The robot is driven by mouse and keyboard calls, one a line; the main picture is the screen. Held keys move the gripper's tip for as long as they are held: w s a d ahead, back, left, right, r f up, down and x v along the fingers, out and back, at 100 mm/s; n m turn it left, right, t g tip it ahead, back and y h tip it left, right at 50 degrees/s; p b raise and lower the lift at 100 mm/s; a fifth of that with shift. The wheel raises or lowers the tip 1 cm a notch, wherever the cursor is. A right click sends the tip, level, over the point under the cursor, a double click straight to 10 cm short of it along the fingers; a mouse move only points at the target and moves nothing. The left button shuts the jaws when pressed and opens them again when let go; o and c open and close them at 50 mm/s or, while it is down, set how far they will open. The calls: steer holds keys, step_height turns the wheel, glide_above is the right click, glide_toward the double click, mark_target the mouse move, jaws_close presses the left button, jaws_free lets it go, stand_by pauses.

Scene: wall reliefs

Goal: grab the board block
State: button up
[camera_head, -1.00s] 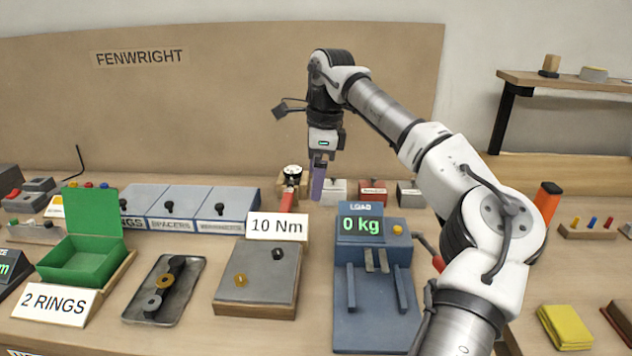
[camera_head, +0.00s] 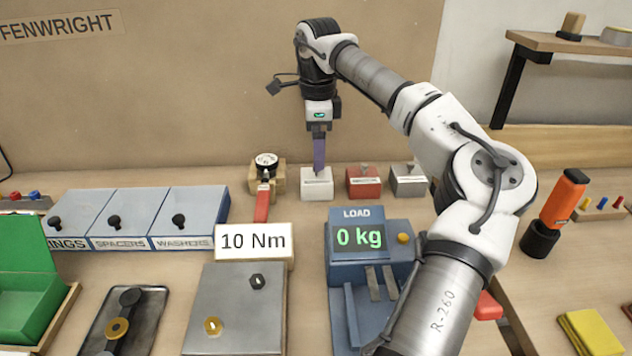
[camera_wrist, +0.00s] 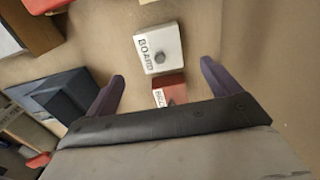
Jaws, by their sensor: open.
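The board block (camera_head: 317,184) is a small white block with a dark knob, standing on the bench below the back panel. In the wrist view the white block (camera_wrist: 160,50) shows its BOARD label and knob. My gripper (camera_head: 319,166) points down, with its purple fingers just above or in front of the white block; the exact gap is unclear. In the wrist view my gripper (camera_wrist: 162,72) is open and empty. The white block lies beyond the fingertips, roughly between them sideways.
A red block (camera_head: 363,182) and a grey block (camera_head: 408,180) stand close to the right of the white one. A gauge with a red handle (camera_head: 262,204) is to its left. The blue load scale (camera_head: 350,268) and 10 Nm sign (camera_head: 253,242) stand nearer.

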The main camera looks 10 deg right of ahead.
mark_target(316, 174)
step_height(316, 174, down, 8)
steer(key=shift+a+f+p, duration=0.1)
steer(key=shift+p, duration=0.55)
steer(key=c, duration=1.1)
steer(key=shift+c, duration=0.2)
